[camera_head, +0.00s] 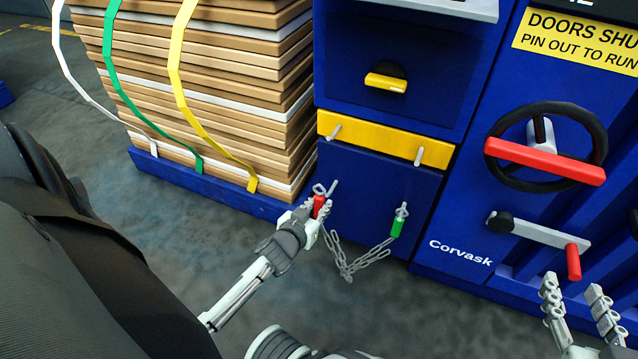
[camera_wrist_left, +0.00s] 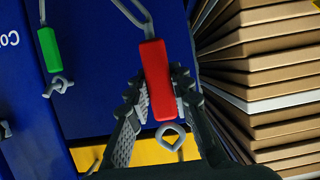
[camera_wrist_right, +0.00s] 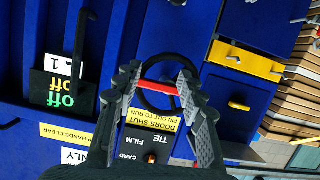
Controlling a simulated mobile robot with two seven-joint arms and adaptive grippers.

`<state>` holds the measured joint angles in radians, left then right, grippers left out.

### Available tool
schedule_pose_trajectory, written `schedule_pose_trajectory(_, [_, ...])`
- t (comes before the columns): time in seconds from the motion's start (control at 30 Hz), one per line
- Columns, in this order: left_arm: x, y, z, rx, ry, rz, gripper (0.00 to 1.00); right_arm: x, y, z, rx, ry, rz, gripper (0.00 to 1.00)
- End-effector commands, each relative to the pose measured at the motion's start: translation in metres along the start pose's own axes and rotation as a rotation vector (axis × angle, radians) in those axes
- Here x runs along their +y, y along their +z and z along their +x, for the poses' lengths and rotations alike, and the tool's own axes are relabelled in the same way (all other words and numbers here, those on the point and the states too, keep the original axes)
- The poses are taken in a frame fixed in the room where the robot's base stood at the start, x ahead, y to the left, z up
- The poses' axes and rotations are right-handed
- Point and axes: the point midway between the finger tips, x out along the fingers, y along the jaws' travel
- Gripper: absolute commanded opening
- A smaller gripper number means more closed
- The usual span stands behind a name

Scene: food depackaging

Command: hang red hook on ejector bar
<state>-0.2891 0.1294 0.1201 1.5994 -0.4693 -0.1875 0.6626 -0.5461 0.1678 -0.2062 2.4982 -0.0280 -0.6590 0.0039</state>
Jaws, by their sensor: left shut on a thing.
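The red hook (camera_head: 319,206) is held in my left gripper (camera_head: 314,214), low in front of the blue machine door. In the left wrist view the red hook's body (camera_wrist_left: 157,80) sits between the fingers, its grey eye pointing toward the yellow bar (camera_wrist_left: 150,153). A chain (camera_head: 350,262) sags from it to the green hook (camera_head: 397,226), which is against the door at right. The yellow bar (camera_head: 385,140) with two pale pegs, likely the ejector bar, lies above the red hook. My right gripper (camera_head: 578,288) is open and empty at lower right.
A strapped stack of brown boards (camera_head: 215,80) stands left of the machine. A handwheel with a red bar (camera_head: 545,160) and a red-handled lever (camera_head: 573,262) are at right. The yellow knob (camera_head: 385,82) sits above the yellow bar. Grey floor is clear in front.

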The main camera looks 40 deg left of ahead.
Motion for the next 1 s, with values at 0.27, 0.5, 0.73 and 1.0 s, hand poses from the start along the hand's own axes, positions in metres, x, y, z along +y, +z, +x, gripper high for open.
schedule_pose_trajectory(0.27, [0.000, -0.005, -0.002, 0.001, 0.000, 0.000, 0.00, 0.010, 0.020, -0.003, -0.100, 0.021, -0.010, 0.40])
schedule_pose_trajectory(0.5, [0.000, -0.009, -0.003, 0.002, 0.000, -0.001, 0.00, 0.019, 0.038, -0.007, -0.186, 0.040, -0.016, 0.40])
schedule_pose_trajectory(0.73, [0.000, -0.012, -0.004, 0.001, 0.000, -0.001, 0.00, 0.028, 0.054, -0.013, -0.267, 0.058, -0.021, 0.40])
schedule_pose_trajectory(1.0, [0.000, -0.015, -0.006, 0.001, 0.000, -0.001, 0.00, 0.037, 0.071, -0.021, -0.356, 0.078, -0.024, 0.40])
